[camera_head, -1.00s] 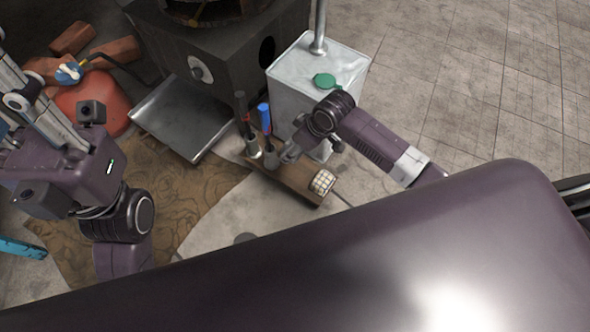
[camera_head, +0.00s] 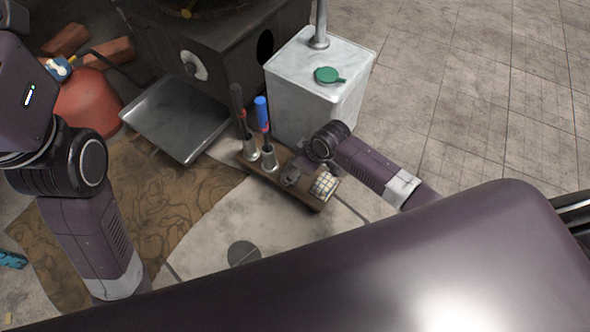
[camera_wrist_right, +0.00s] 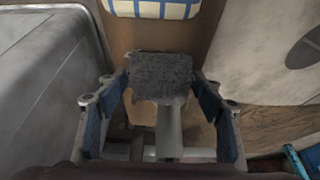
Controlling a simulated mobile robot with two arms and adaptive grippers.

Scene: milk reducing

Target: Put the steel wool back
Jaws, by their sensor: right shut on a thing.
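The steel wool is a dark grey rough block (camera_wrist_right: 160,72) in the right wrist view. My right gripper (camera_wrist_right: 160,84) is shut on it, with blue-padded fingers on either side. In the head view the right gripper (camera_head: 292,174) is small and partly hidden by its wrist, over the wooden board (camera_head: 309,202). The steel wool is over the board beside the checkered sponge (camera_head: 324,186); I cannot tell whether it touches the board. My left arm is at the left edge, its gripper fingers out of frame.
Two metal cups on the board hold a blue-handled tool (camera_head: 262,113) and a dark-handled tool (camera_head: 238,104). A metal tray (camera_head: 177,118) lies by the stove (camera_head: 195,45). Open floor lies right.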

